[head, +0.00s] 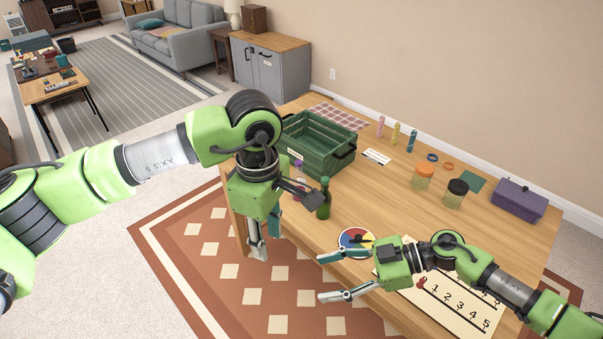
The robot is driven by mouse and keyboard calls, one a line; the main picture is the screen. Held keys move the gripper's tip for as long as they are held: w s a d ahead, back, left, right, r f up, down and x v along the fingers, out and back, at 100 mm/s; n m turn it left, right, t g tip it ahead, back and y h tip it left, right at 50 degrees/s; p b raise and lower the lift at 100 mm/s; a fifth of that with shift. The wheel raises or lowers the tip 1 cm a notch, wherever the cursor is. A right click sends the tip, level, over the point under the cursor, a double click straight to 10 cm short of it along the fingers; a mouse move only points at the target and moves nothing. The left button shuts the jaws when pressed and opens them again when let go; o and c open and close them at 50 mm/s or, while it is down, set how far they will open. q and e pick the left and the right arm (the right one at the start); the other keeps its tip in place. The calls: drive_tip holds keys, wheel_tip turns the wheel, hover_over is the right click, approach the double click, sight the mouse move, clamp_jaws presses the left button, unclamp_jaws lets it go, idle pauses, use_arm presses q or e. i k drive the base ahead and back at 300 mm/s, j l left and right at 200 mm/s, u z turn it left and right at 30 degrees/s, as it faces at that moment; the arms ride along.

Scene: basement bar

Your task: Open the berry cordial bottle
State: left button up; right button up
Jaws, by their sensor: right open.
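A dark green bottle (324,203) stands upright near the table's left edge, with a green top; I cannot read any label that names it as berry cordial. My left gripper (287,226) is just left of the bottle, with its fingers spread apart. One finger points down past the table edge and the other reaches toward the bottle; I cannot tell whether it touches. My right gripper (322,278) is open and empty, nearer to me, with its fingers pointing left, close to the round coloured dial (356,239).
A green crate (320,132) stands behind the bottle. Two jars (454,194), (422,177) and a purple box (519,199) are to the right. A number board (458,306) lies under my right arm. The wooden table (385,203) is bare right of the bottle.

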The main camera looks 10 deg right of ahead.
sight(299, 176)
drive_tip(key=i+l, duration=0.2)
drive_tip(key=i, duration=0.3)
drive_tip(key=i+l, duration=0.2)
drive_tip(key=i, duration=0.3)
drive_tip(key=i+l, duration=0.2)
drive_tip(key=i, duration=0.3)
